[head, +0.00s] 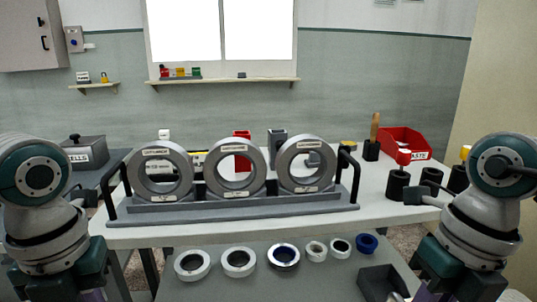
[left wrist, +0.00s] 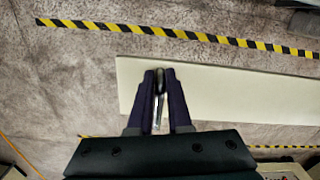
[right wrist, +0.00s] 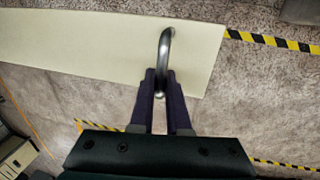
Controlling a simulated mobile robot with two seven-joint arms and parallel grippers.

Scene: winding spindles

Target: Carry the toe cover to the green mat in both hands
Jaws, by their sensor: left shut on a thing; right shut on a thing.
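The toe cover is a long pale cream panel. One end shows in the left wrist view (left wrist: 245,100) and the other end in the right wrist view (right wrist: 90,42). My left gripper (left wrist: 160,74) is shut on a small dark metal handle near one end. My right gripper (right wrist: 161,76) is shut on a curved metal handle (right wrist: 165,45) at the other end. The panel lies over a mottled floor; I cannot tell whether it touches the floor. The head view does not show it. I cannot make out a green mat in any view.
A table ahead holds a grey stand (head: 230,211) with three large rings and black end handles. A lower grey surface in front (head: 310,280) carries several small rings and a dark box (head: 382,284). A red bin (head: 405,143) stands at right. Yellow-black tape (left wrist: 180,34) marks the floor.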

